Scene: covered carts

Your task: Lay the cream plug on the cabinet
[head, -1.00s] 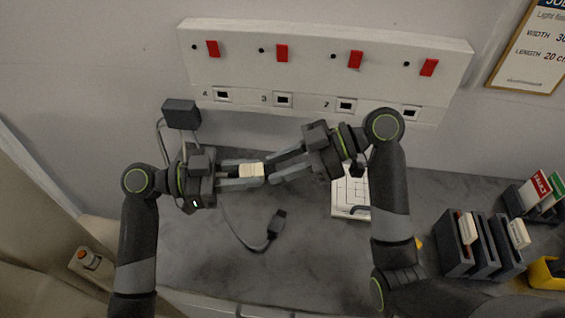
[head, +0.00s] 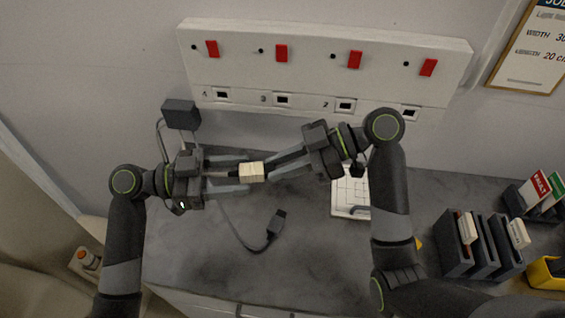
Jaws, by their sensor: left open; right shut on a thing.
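The cream plug (head: 251,172) is a small block held in the air above the grey cabinet top (head: 190,250). My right gripper (head: 262,171) is shut on it from the right. My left gripper (head: 243,174) is open, its fingers pointing right, with the tips close to the plug's left side. A dark stub or cable end shows between the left fingers at the plug's left side. Whether the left fingertips touch the plug is hard to tell.
A dark plug on a cable (head: 277,222) lies on the cabinet. A dark adapter (head: 181,114) is at the back left. A white socket panel (head: 320,75) with red switches is on the wall. A white tray (head: 349,195) and card holders (head: 470,245) are right. The front-middle top is clear.

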